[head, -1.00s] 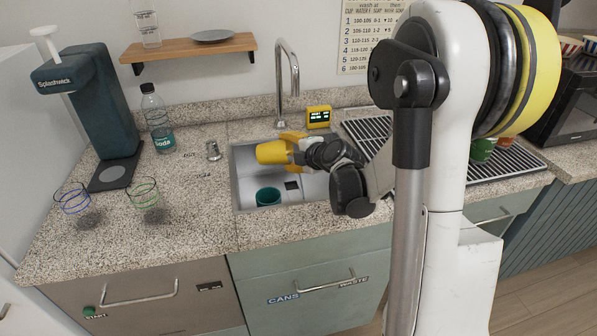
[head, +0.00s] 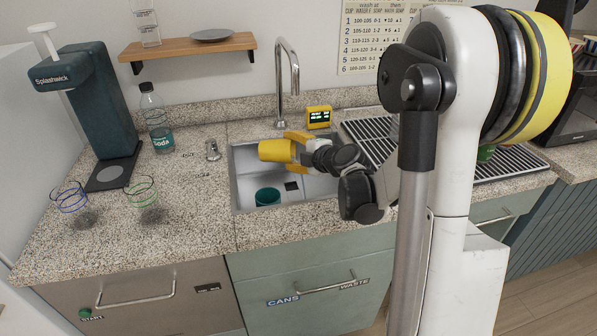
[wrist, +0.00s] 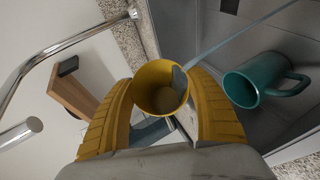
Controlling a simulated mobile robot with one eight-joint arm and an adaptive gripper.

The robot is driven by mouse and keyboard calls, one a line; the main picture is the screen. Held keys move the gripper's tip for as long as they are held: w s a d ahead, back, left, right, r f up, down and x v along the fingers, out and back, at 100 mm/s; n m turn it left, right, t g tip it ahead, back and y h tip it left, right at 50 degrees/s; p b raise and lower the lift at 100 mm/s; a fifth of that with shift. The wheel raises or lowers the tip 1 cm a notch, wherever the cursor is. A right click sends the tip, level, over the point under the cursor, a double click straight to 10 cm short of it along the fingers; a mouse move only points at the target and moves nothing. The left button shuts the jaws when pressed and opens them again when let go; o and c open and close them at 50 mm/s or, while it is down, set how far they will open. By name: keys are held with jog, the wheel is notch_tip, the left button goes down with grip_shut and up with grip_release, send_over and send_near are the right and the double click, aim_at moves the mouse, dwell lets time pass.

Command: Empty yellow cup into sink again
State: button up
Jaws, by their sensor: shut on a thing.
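The yellow cup (head: 275,150) is held tipped on its side over the sink (head: 240,198) in the head view. My gripper (head: 297,150) is shut on it, with a yellow finger on each side. In the wrist view the cup (wrist: 158,90) sits between the fingers of my gripper (wrist: 160,105), and I see into its opening. A bluish-grey patch shows at its rim; I cannot tell what it is. A teal mug (head: 268,197) stands in the sink, below and apart from the cup. It also shows in the wrist view (wrist: 262,82).
The faucet (head: 289,75) rises behind the sink. A yellow display box (head: 319,117) stands behind the sink and a drying rack (head: 372,140) lies to its right. A soda bottle (head: 157,120), a dispenser (head: 100,115) and two glasses (head: 143,195) are on the left counter.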

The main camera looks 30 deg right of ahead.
jog(key=shift+s+d+m+t+b, duration=0.1)
jog(key=shift+d+m+t+b, duration=0.2)
jog(key=shift+b, duration=0.6)
jog(key=shift+t+y, duration=0.3)
jog(key=shift+y, duration=0.1)
jog(key=shift+a+r, duration=0.1)
jog(key=shift+r, duration=0.05)
